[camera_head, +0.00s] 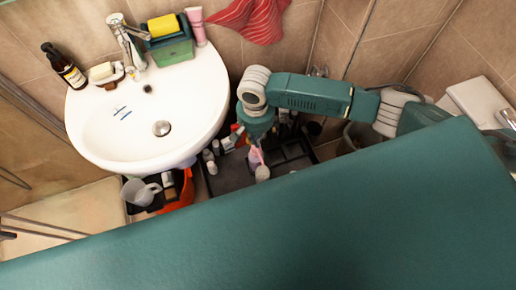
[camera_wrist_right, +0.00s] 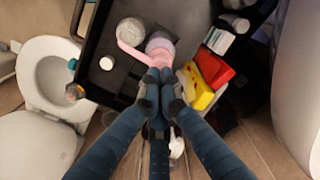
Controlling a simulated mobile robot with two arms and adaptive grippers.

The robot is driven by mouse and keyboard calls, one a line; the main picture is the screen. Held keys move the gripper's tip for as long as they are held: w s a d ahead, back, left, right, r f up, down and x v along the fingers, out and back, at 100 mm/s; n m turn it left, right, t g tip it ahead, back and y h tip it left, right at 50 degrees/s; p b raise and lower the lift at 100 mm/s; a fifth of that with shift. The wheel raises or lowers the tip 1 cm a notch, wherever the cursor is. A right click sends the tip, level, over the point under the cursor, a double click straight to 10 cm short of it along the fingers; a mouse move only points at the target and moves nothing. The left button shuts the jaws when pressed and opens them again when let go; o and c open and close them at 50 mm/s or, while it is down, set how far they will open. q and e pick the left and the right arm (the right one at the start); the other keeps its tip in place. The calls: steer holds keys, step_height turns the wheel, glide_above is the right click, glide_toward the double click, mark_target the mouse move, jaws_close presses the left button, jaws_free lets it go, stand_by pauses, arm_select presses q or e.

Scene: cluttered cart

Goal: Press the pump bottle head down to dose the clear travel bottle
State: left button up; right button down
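The pink pump bottle (camera_wrist_right: 160,44) stands in the black tray of the cart (camera_wrist_right: 108,85), seen from above in the right wrist view. Its pink spout curves left towards a clear, round-topped bottle (camera_wrist_right: 130,32), which looks like the travel bottle. My right gripper (camera_wrist_right: 160,76) has its fingertips together at the pump head; whether they touch it is hard to tell. In the head view, the right gripper (camera_head: 256,143) points down over the pink bottle (camera_head: 256,157), with the pale clear bottle (camera_head: 262,173) just in front. My left gripper is not in view.
Beside the pump are a red item (camera_wrist_right: 213,67), a yellow item (camera_wrist_right: 196,90) and a white box (camera_wrist_right: 218,40). A white round cap (camera_wrist_right: 106,63) lies left. The sink (camera_head: 190,105) stands left of the cart; a toilet (camera_wrist_right: 45,80) shows beyond the tray.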

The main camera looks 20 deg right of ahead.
steer(key=shift+f, duration=0.2)
stand_by(0.3)
steer(key=shift+f+b, duration=0.5)
steer(key=shift+f, duration=0.95)
steer(key=shift+r, duration=0.1)
step_height(320, 180, up, 3)
steer(key=p, duration=0.5)
steer(key=shift+r, duration=0.1)
steer(key=shift+f, duration=0.2)
